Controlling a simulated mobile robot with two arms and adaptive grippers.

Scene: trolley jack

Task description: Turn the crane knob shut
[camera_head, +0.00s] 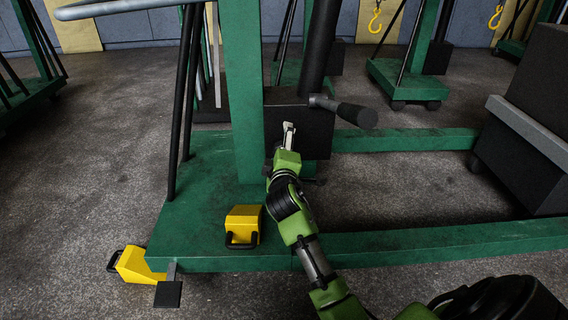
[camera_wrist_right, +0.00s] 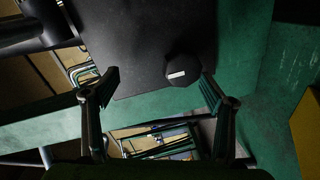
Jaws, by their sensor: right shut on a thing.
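The crane knob (camera_wrist_right: 182,70) is a dark round knob with a white mark, on the black block (camera_wrist_right: 150,35) in the right wrist view. My right gripper (camera_head: 288,132) is at the front of the black block (camera_head: 318,135) on the green crane in the head view. In the right wrist view the gripper (camera_wrist_right: 160,92) has a finger on either side of the knob. I cannot make out the knob in the head view. My left gripper is not in view.
A dark-gripped lever (camera_head: 350,113) sticks out from the block, just right of my gripper. Yellow wheel chocks (camera_head: 243,225) (camera_head: 138,265) lie on and beside the green crane base (camera_head: 190,225). A dark box (camera_head: 530,135) stands at the right. Other green cranes (camera_head: 410,85) stand behind.

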